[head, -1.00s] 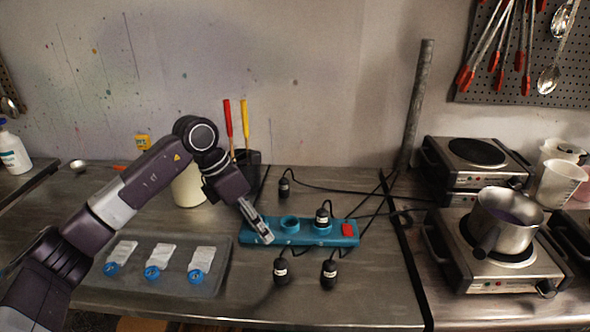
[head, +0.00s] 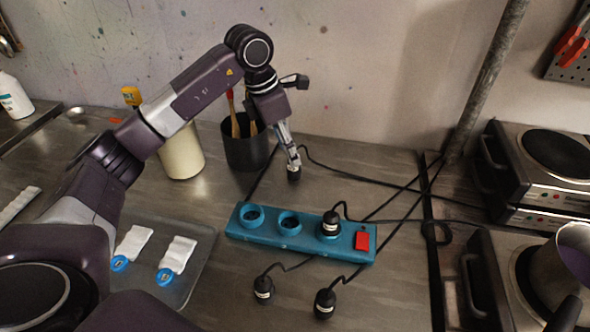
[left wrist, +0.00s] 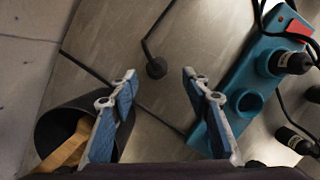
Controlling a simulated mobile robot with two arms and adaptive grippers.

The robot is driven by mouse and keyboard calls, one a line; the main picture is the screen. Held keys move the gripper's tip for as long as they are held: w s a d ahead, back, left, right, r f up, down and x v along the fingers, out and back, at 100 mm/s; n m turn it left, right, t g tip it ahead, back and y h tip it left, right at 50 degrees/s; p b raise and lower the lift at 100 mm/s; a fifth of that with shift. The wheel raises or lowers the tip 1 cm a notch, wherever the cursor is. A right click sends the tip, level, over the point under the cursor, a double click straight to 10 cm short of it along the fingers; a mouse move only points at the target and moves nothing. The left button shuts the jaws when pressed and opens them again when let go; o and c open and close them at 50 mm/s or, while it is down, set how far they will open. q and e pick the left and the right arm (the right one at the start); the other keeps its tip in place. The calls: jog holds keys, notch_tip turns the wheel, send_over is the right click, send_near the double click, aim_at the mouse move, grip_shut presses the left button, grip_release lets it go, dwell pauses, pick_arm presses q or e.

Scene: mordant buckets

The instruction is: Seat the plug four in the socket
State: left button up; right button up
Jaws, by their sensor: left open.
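My left gripper (head: 291,158) points down at the back of the table; in the left wrist view its fingers (left wrist: 159,76) are open. A black plug (head: 294,174) on a cord is just below the fingertips; in the left wrist view this plug (left wrist: 156,67) shows in the gap between them, apart from both. The blue power strip (head: 262,238) has two empty round sockets, left (head: 252,215) and middle (head: 289,222). Another black plug (head: 331,224) sits in its right socket. Two more plugs, left (head: 263,289) and right (head: 325,304), are in front. I cannot read their labels.
A black holder (head: 246,150) with tools and a cream container (head: 181,155) stand left of the gripper. A tray (head: 196,226) with white packets lies at left. Cords cross the table right of the strip. Hot plates (head: 556,150) stand at right.

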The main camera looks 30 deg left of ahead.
pick_arm(q)
jog(key=b+x, duration=0.2)
jog(key=x, duration=0.1)
jog(key=b+x, duration=0.1)
jog(key=x, duration=0.1)
jog(key=shift+w, duration=0.35)
jog(key=shift+r, duration=0.1)
pick_arm(e)
jog(key=f, duration=0.1)
jog(key=w+f, duration=0.1)
jog(key=f, duration=0.1)
jog(key=shift+w, duration=0.25)
pick_arm(q)
grip_shut()
pick_arm(e)
jog(key=shift+s, duration=0.15)
